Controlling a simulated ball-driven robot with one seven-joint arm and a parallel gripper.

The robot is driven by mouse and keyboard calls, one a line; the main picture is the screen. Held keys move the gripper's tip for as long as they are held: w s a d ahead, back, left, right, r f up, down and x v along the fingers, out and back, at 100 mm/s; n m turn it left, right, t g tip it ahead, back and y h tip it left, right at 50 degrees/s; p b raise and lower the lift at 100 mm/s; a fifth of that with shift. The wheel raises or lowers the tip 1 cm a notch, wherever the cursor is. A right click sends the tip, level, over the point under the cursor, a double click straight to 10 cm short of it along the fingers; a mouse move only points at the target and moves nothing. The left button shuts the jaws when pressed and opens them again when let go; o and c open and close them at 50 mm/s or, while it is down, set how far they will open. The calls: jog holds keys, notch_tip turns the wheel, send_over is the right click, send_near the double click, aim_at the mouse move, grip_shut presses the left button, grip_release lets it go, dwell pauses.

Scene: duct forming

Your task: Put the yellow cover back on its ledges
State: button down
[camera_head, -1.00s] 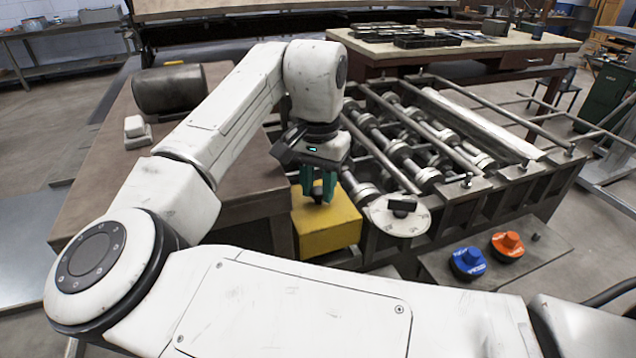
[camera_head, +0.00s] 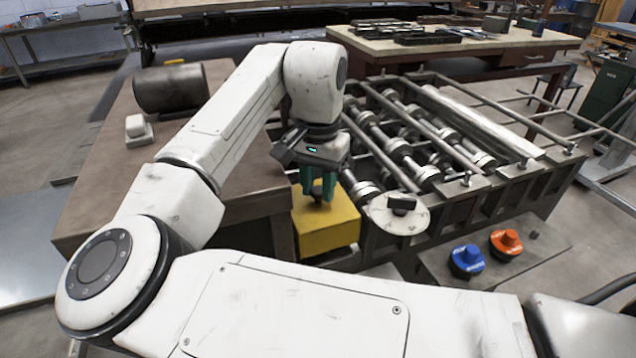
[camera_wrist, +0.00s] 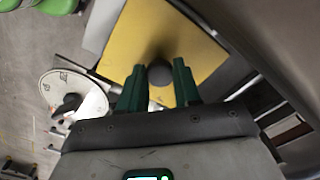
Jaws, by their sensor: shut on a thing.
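The yellow cover (camera_head: 327,224) is a box-like piece at the near left end of the roller machine, beside the brown table. A dark round knob (camera_wrist: 160,73) stands on its top, seen in the wrist view. My gripper (camera_head: 318,192), with green fingers, points down over the cover and is shut on the knob. The cover's yellow top (camera_wrist: 150,35) fills the upper middle of the wrist view. The ledges cannot be made out; the cover and the arm hide that part.
The roller machine (camera_head: 465,190) has shafts and bars to the right. A round pale disc with a dark handle (camera_head: 398,219) is close by the cover's right. Blue (camera_head: 467,260) and orange (camera_head: 506,243) knobs are at lower right. The brown table (camera_head: 95,200) is to the left.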

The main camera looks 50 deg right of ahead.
jog(key=shift+f, duration=0.6)
jog(key=shift+p, duration=0.45)
jog(key=shift+f, duration=0.4)
dwell(0.6)
jog(key=shift+s+f, duration=0.1)
jog(key=shift+f, duration=0.3)
jog(key=shift+r+p, duration=0.4)
jog(key=shift+r, duration=0.05)
jog(key=shift+a+r+p, duration=0.1)
jog(key=shift+r+p, duration=0.25)
jog(key=shift+r, duration=0.05)
jog(key=shift+r, duration=0.1)
dwell(0.4)
jog(key=shift+p, duration=0.65)
dwell(0.4)
